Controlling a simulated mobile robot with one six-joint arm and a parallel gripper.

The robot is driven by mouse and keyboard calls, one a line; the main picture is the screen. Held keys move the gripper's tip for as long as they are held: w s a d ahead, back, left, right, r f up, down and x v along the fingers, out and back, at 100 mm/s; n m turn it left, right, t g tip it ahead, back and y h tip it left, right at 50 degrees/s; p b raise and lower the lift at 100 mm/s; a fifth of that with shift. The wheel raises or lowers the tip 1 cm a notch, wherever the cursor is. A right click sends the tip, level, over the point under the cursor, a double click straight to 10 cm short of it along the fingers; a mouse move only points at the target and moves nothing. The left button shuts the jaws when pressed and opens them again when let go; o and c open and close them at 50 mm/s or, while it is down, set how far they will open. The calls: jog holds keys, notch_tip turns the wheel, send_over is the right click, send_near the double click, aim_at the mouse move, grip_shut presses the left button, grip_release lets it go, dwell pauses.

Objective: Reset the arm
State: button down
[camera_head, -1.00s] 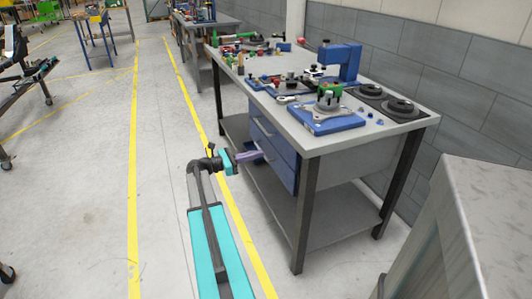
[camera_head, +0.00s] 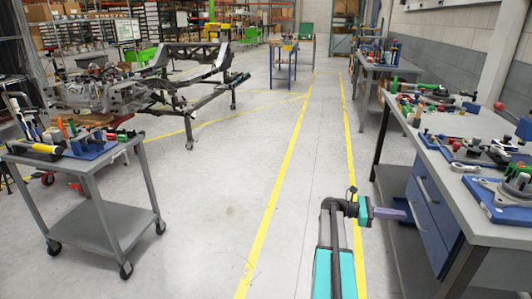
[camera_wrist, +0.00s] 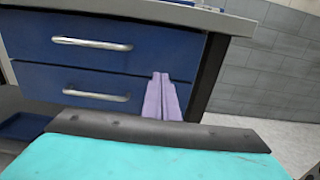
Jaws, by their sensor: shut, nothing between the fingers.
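My gripper (camera_head: 404,215) shows at the lower right of the head view, at the end of my teal and black arm. Its purple fingers are closed together and hold nothing. They point right, toward the blue drawers (camera_head: 430,205) of the grey workbench (camera_head: 410,137). In the wrist view the closed fingers (camera_wrist: 162,98) stand in front of the two blue drawers (camera_wrist: 100,62) with silver handles. I cannot tell how wide the gap to the drawers is.
Tools and blue fixtures (camera_head: 500,200) lie on the bench top. A grey wheeled cart (camera_head: 100,210) with tools stands at the left. A metal chassis frame (camera_head: 195,65) stands behind it. The floor (camera_head: 225,215) between cart and bench, with yellow lines, is clear.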

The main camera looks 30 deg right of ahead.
jog(key=w+a+f+n+t+h+p, duration=0.25)
jog(key=w+a+f+n, duration=0.2)
jog(key=w+a, duration=0.6)
jog(key=w+a+f+n+t+y+p, duration=0.1)
jog(key=w+a+f+n+t+p, duration=0.2)
jog(key=a+f, duration=1.25)
jog(key=s+a+f+m+y, duration=0.4)
jog(key=s+a+f+m, duration=0.1)
jog(key=a, duration=0.9)
jog(key=s+a+f+m+t+y+p, duration=0.1)
jog(key=s+a+f+m+y, duration=0.4)
jog(key=a, duration=0.9)
jog(key=s+a+f+m+t+y, duration=0.1)
jog(key=s+a+f+m+y, duration=0.3)
jog(key=s+a, duration=0.5)
jog(key=a+f+m, duration=0.2)
jog(key=a, duration=0.3)
jog(key=shift+s+f+y+p, duration=0.3)
jog(key=shift+y+p, duration=0.05)
